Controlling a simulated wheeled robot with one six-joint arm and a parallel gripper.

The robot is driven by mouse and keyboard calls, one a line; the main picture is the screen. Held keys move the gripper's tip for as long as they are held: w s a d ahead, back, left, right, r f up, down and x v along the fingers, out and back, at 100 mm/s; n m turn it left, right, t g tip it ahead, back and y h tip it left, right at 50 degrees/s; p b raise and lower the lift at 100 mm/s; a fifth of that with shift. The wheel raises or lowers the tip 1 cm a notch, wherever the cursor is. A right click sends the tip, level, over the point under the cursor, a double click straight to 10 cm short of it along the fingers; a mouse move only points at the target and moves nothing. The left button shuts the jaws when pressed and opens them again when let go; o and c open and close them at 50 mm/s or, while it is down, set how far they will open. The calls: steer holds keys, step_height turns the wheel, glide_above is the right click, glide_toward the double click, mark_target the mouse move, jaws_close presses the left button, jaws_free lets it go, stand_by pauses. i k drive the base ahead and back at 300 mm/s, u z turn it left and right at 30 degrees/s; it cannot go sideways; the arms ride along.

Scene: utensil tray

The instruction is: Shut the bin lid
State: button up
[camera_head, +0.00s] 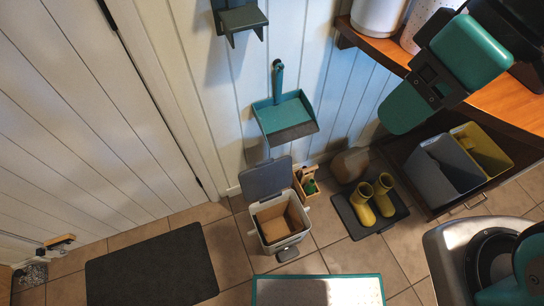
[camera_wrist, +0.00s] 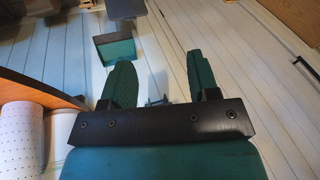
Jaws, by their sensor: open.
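The bin (camera_head: 297,238) stands on the tiled floor by the wall in the head view, a small light-grey box with a brown inside. Its dark grey lid (camera_head: 266,177) is open, raised at the back toward the wall. My gripper (camera_head: 400,112) is at the upper right in the head view, high beside the wooden shelf and well apart from the bin and lid. In the wrist view my gripper (camera_wrist: 160,80) has its two teal fingers wide apart with nothing between them.
A teal dustpan (camera_head: 285,118) hangs on the wall above the lid. Yellow boots (camera_head: 362,203) on a dark tray (camera_head: 395,217) and a small wooden caddy (camera_head: 313,196) stand right of the bin. A wooden shelf (camera_head: 510,98) is at right. A dark mat (camera_head: 150,268) lies left.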

mark_target(270, 176)
steer(key=u, duration=0.1)
steer(key=k, duration=0.9)
steer(key=u, duration=0.65)
steer(key=i, duration=1)
